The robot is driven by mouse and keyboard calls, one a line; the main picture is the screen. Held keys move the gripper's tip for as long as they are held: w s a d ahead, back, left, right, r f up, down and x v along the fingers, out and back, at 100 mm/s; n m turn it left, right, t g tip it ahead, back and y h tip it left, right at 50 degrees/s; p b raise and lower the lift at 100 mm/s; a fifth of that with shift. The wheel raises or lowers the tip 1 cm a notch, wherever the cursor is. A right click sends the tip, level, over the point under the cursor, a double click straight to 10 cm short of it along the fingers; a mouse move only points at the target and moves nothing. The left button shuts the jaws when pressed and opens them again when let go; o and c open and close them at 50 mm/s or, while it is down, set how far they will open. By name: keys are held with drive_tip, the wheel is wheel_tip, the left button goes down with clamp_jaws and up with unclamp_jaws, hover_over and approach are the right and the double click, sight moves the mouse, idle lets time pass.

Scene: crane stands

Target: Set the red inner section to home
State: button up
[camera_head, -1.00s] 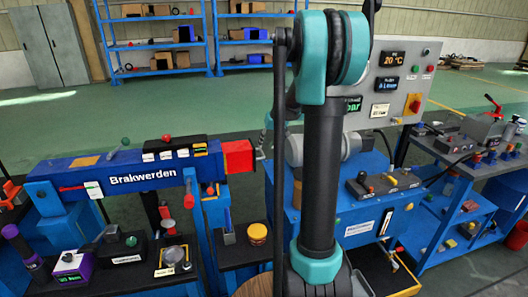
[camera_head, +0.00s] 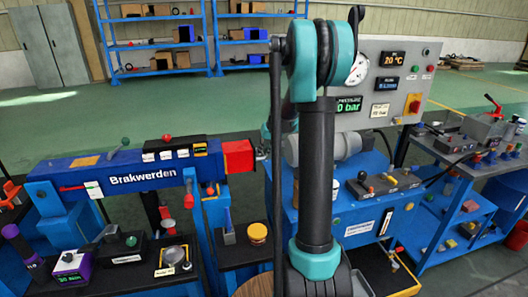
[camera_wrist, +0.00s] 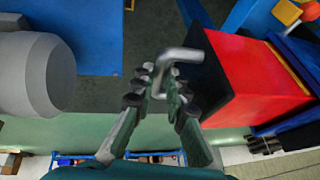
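The red inner section (camera_head: 238,156) shows as a short red block at the right end of the blue boom (camera_head: 75,174) marked "Brakwerden". In the wrist view the red section (camera_wrist: 258,80) fills the right side, with a dark end face toward my gripper. A bent grey handle (camera_wrist: 186,54) juts from that face. My gripper (camera_wrist: 160,75) has its two fingers on either side of the handle's free end, with slim gaps showing; contact is not clear. In the head view my arm hides the gripper.
A grey control panel (camera_head: 385,70) with displays and a dial stands behind my arm. A grey cylinder (camera_wrist: 34,75) is left of my gripper in the wrist view. Benches with boxes and levers stand left and right. Open green floor (camera_head: 120,115) lies behind the boom.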

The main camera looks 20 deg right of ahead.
sight(241, 149)
drive_tip(key=shift+a, duration=0.1)
clamp_jaws()
drive_tip(key=a, duration=1)
drive_tip(key=shift+a, duration=0.3)
drive_tip(key=o, duration=0.8)
unclamp_jaws()
drive_tip(key=shift+a, duration=0.15)
drive_tip(key=shift+c, duration=0.2)
drive_tip(key=shift+s+d+r, duration=0.1)
drive_tip(key=shift+d+r, duration=0.1)
drive_tip(key=v, duration=1.1)
drive_tip(key=shift+r, duration=0.25)
